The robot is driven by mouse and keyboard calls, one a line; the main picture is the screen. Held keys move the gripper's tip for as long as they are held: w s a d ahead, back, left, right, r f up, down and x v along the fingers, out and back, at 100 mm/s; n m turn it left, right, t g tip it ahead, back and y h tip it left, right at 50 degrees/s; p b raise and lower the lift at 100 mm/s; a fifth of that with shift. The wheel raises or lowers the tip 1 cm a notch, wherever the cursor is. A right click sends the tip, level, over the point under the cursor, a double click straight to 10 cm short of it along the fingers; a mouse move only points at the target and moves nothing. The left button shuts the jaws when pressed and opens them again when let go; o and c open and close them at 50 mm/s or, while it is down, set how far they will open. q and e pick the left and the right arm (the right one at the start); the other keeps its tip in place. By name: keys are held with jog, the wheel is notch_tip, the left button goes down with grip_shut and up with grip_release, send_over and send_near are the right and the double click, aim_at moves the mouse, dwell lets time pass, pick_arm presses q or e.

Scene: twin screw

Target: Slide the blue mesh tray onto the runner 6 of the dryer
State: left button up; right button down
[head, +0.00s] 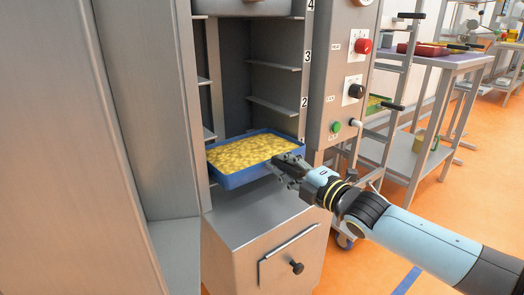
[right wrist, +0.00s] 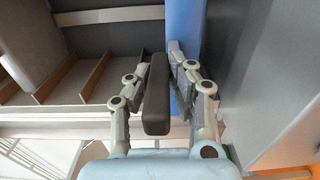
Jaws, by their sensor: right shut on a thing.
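The blue tray (head: 240,178), filled with yellow pieces, is at the dryer's (head: 258,225) open front, low down near the level of the lowest number mark. It looks roughly level and lies partly within the opening. My right gripper (head: 283,165) is shut on the tray's front right part. In the right wrist view the tray (right wrist: 183,22) shows as a blue strip at the fingers (right wrist: 171,85). Runners (head: 272,105) show on the inner walls, with marks 2, 3 and 4 up the right post. No mark 6 is in view. My left gripper is not in view.
A control panel (head: 340,90) with red, black and green knobs stands right of the opening. A drawer front with a black knob (head: 297,268) is below. A grey door (head: 80,150) stands at left. A rack and cart (head: 415,160) are at right.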

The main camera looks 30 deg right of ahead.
aim_at(303, 172)
jog(key=s+p, duration=0.2)
jog(key=s+r+p, duration=0.1)
jog(key=s, duration=0.1)
jog(key=shift+s+d+p, duration=0.15)
jog(key=shift+p, duration=0.2)
pick_arm(q)
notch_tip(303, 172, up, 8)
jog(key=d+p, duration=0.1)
jog(key=p, duration=0.3)
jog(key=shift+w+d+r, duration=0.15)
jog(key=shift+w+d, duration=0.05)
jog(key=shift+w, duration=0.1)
pick_arm(e)
jog(key=s, duration=0.8)
jog(key=shift+d+f, duration=0.25)
jog(key=shift+d, duration=0.1)
jog(key=shift+s, duration=0.1)
pick_arm(q)
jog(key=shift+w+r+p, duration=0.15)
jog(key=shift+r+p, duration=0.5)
jog(key=shift+p, duration=0.2)
pick_arm(e)
jog(key=s, duration=0.2)
jog(key=shift+s+d, duration=0.1)
jog(key=shift+s, duration=0.2)
